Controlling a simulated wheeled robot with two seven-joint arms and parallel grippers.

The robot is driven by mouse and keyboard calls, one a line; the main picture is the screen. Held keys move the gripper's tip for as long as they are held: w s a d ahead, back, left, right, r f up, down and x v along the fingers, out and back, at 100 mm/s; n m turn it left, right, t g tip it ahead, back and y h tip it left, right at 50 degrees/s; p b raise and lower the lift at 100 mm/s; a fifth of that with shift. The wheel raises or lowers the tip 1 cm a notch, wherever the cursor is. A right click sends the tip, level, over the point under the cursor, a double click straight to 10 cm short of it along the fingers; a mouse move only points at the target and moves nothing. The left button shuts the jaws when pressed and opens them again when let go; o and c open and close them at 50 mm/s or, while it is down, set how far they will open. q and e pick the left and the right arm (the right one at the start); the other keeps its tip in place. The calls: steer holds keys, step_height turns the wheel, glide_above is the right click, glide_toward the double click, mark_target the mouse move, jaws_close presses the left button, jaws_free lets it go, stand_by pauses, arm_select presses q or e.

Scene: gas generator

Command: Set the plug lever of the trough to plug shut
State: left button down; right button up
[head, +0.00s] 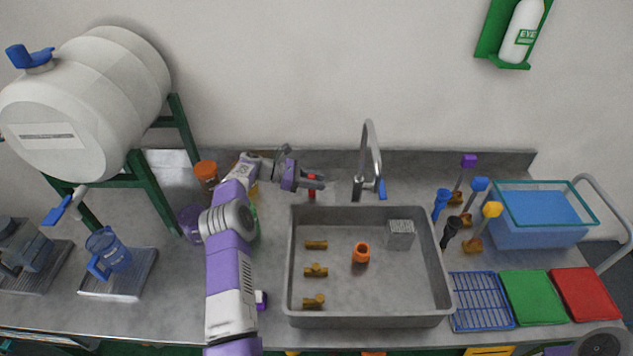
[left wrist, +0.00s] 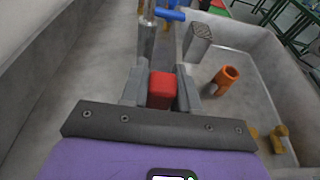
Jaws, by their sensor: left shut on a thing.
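The grey trough (head: 300,270) is sunk in the middle of the counter. A red knob (head: 312,187), which looks like the plug lever's handle, stands at the trough's back left corner. My left gripper (head: 316,180) reaches over it from the left and is shut on it. In the left wrist view the red knob (left wrist: 161,90) sits between the two grey fingers. The lower part of the lever is hidden by the gripper, so I cannot tell its set position. My right gripper is not in view.
A chrome tap (head: 370,160) with a blue handle stands behind the trough, right of my gripper. In the trough lie brass fittings (head: 316,270), an orange cup-like piece (head: 361,253) and a grey block (head: 400,234).

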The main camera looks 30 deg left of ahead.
arm_select(q)
steer(key=c, duration=0.9)
jaws_free()
steer(key=shift+v, duration=3.85)
steer(key=shift+r, duration=0.1)
